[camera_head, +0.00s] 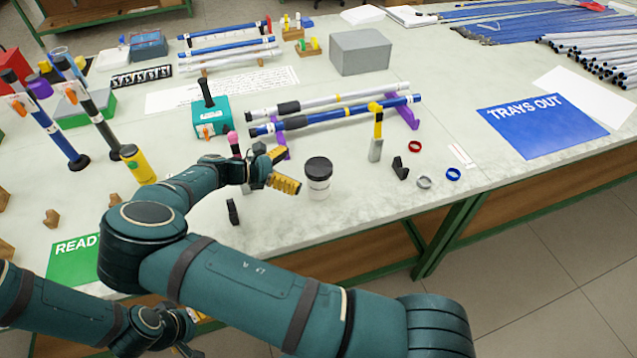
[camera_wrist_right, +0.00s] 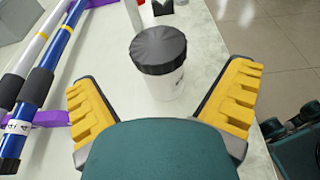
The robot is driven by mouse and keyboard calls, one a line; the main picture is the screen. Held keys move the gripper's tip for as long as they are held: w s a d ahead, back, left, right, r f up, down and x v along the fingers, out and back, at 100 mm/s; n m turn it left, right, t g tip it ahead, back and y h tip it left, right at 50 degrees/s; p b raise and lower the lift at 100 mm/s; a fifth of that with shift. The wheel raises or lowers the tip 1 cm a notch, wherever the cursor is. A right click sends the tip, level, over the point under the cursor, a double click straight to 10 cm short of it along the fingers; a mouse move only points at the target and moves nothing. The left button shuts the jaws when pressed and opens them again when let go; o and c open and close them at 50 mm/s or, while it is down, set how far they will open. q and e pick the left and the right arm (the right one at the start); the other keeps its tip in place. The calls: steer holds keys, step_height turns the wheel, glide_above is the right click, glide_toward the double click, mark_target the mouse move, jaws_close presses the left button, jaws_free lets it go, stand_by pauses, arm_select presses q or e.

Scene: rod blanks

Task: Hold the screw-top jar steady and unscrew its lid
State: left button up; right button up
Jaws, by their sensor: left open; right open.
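The screw-top jar (camera_head: 318,188) stands upright on the table, white-bodied with a black ribbed lid (camera_head: 319,167) on top. In the right wrist view the jar (camera_wrist_right: 166,86) and its lid (camera_wrist_right: 158,48) appear ahead, between the two yellow finger pads. My right gripper (camera_head: 282,170) is open and empty, just left of the jar in the head view, with a small gap to it. My left gripper (camera_head: 190,336) is low at the bottom left, far from the jar and partly hidden and cut off by the frame edge.
Behind the jar, blue and white rods (camera_head: 345,114) lie on purple supports. A yellow-topped tool (camera_head: 376,145), a black block (camera_head: 400,168) and small rings (camera_head: 453,174) lie to the right. The table in front of the jar is clear.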

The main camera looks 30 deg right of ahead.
mark_target(319, 170)
steer(key=x, duration=0.2)
steer(key=shift+d+f, duration=0.15)
steer(key=shift+d, duration=0.1)
steer(key=x, duration=0.4)
steer(key=shift+w+f+b, duration=0.15)
steer(key=shift+f+b, duration=0.2)
steer(key=shift+f, duration=0.05)
steer(key=shift+d+f, duration=0.1)
steer(key=shift+d, duration=0.35)
steer(key=c, duration=1.1)
steer(key=shift+c, duration=0.2)
